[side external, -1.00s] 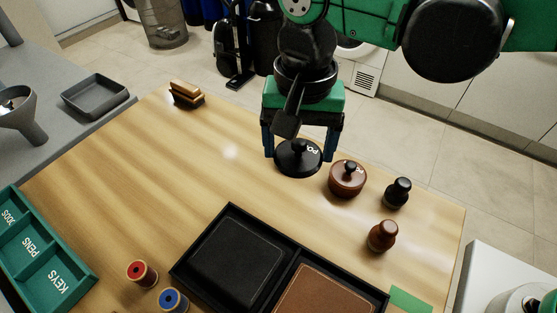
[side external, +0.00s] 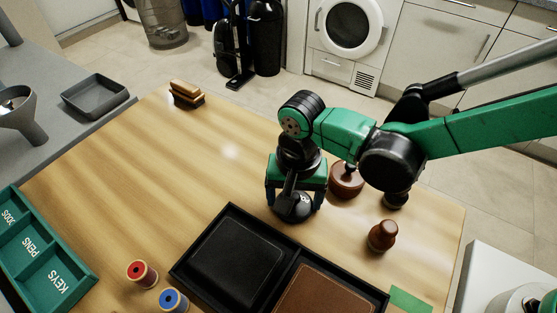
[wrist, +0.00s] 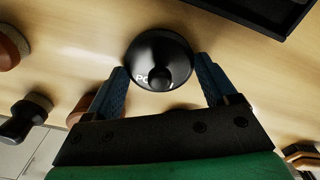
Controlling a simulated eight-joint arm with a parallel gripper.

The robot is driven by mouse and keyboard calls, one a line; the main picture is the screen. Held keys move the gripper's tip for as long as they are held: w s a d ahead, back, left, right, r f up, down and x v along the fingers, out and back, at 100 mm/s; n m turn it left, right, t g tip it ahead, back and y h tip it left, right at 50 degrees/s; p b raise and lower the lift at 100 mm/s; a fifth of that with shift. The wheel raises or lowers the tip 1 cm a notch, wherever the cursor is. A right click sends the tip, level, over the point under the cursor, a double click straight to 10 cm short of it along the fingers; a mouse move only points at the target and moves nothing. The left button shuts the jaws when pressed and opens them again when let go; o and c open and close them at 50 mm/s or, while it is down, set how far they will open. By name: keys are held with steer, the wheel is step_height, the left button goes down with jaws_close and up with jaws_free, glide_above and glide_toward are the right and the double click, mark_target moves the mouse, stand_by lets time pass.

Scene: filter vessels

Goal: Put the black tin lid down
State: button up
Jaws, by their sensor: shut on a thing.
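The black tin lid (side external: 292,208) is a round disc with a knob and partly visible white lettering. My gripper (side external: 294,204) is shut on it, a finger at each side. In the wrist view, the lid (wrist: 160,58) sits between the blue fingers of my gripper (wrist: 164,78), knob towards the camera. The lid is low over the wooden table (side external: 200,150), just behind the black tray; I cannot tell whether it touches the wood. My wrist hides part of it in the side view.
The black two-part tray (side external: 232,207) lies just in front of the lid. A round brown tin (side external: 346,182), partly hidden by my arm, and a brown shaker (side external: 382,236) stand to the right. Red (side external: 141,274) and blue (side external: 172,301) spools stand front left. The table's left middle is clear.

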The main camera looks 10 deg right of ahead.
mark_target(295, 196)
steer(key=o, duration=1.1)
steer(key=shift+f, duration=0.1)
step_height(295, 196, up, 11)
steer(key=d+r+n+t, duration=0.1)
steer(key=d+t, duration=0.1)
steer(key=d, duration=0.6)
steer(key=s+d+n+t, duration=0.1)
steer(key=d+t, duration=0.1)
steer(key=d, duration=0.7)
steer(key=s+d+r+n+t, duration=0.1)
steer(key=d+t, duration=0.2)
steer(key=d, duration=0.5)
steer(key=shift+d+r+n, duration=0.25)
steer(key=shift+r+n, duration=0.05)
